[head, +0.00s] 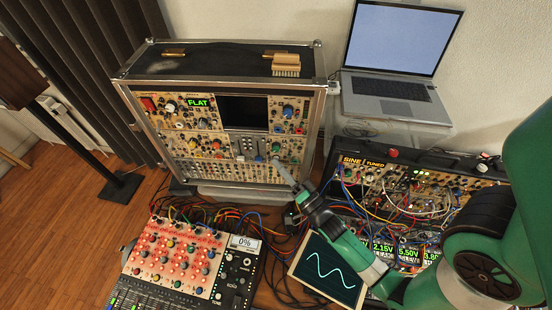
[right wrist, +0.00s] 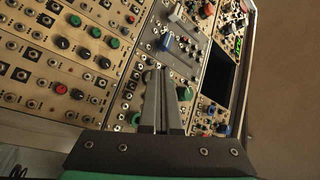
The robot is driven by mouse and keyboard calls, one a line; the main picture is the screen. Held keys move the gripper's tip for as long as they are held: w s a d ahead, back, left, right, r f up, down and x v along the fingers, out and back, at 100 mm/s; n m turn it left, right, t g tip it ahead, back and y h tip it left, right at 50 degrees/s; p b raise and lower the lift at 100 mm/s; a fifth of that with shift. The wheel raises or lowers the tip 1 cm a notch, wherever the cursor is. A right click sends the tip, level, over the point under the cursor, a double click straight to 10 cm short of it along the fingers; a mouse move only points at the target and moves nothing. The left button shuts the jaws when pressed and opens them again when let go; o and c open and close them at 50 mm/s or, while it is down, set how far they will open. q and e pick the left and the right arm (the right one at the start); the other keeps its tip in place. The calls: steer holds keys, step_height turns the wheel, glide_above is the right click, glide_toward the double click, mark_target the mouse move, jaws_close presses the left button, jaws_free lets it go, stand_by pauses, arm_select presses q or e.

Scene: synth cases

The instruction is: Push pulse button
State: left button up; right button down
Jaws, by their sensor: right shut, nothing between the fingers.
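The upright synth case (head: 228,66) stands at the back of the table, its beige panel full of knobs, jacks and sliders. No label reading "pulse" is legible, so I cannot tell which control is the pulse button. My right gripper (head: 277,163) is shut and empty, its grey fingers reaching the lower right part of the case's panel. In the right wrist view the closed fingers (right wrist: 159,72) point at the panel (right wrist: 70,60) close to small knobs and jacks. I cannot tell whether the tips touch it. The fingers hide part of the panel. My left gripper is not in view.
A brush (head: 286,65) lies on top of the case. A laptop (head: 393,87) stands behind at the right. A second synth (head: 437,176) with many cables sits at right, a tablet (head: 327,272) with a waveform in front, and a red-lit panel (head: 172,255) at front left.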

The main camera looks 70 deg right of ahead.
steer(key=shift+a, duration=0.1)
steer(key=shift+s+a+b, duration=0.1)
steer(key=shift+a+b, duration=0.25)
steer(key=shift+a, duration=0.05)
steer(key=a+p, duration=0.1)
steer(key=a, duration=0.1)
steer(key=s+a+p, duration=0.1)
steer(key=a, duration=0.1)
steer(key=a+p, duration=0.1)
steer(key=shift+s+a, duration=0.25)
steer(key=shift+a, duration=0.15)
